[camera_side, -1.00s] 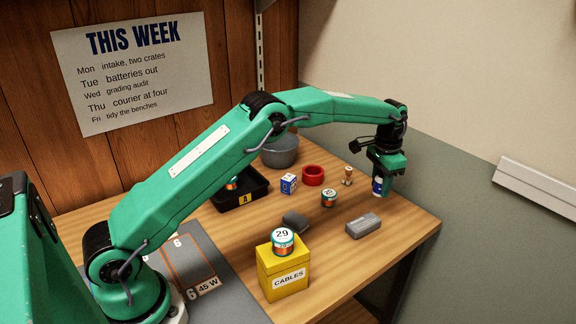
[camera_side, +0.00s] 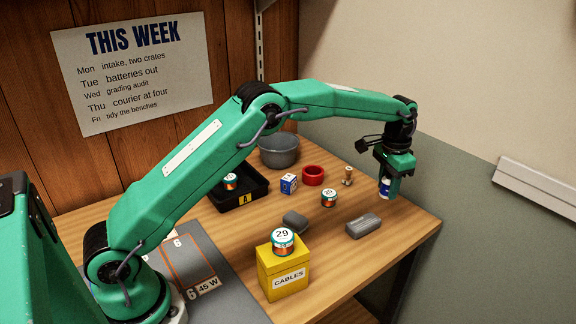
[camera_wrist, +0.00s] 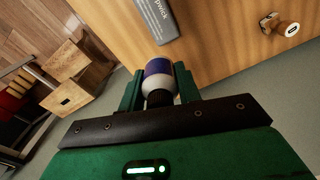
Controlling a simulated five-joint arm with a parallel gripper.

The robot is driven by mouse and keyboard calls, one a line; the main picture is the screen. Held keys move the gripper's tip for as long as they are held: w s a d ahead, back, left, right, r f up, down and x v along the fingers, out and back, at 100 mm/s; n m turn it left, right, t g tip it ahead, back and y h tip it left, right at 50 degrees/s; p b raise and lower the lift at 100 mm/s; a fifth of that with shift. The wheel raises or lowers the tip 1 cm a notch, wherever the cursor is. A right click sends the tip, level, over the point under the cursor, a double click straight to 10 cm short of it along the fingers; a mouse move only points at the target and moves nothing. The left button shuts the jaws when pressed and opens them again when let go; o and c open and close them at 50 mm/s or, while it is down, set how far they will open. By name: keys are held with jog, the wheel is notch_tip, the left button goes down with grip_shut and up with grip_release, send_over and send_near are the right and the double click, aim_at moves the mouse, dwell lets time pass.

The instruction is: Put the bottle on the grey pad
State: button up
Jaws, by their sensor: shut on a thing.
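The bottle (camera_side: 385,188), blue and white, is held between the jaws of my gripper (camera_side: 389,180) near the right end of the bench. In the wrist view the bottle (camera_wrist: 159,72) sits between both fingers of my gripper (camera_wrist: 159,88), its dark end towards the palm. In the side view the bottle's lower end is close to the bench's right edge; I cannot tell its exact height. The grey pad (camera_side: 226,256), marked with orange lines and "45 W", lies at the front left beside my base. My arm hides part of it.
A yellow box (camera_side: 284,275) with a round tin (camera_side: 283,240) on top stands right of the pad.

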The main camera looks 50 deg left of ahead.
jog(key=shift+r, duration=0.1)
jog(key=shift+s+a+r, duration=0.15)
jog(key=shift+s+r, duration=0.25)
jog(key=shift+s, duration=0.35)
jog(key=s+a+r+n, duration=0.1)
jog(key=s, duration=0.9)
jog(key=s+a+r+n, duration=0.1)
jog(key=s+a, duration=0.1)
jog(key=s, duration=0.9)
jog(key=shift+s+r, duration=0.2)
jog(key=shift+r, duration=0.15)
jog(key=shift+a, duration=0.15)
send_over(295, 217)
notch_tip(295, 217, down, 7)
jog(key=shift+f, duration=2)
jog(key=shift+f, duration=0.15)
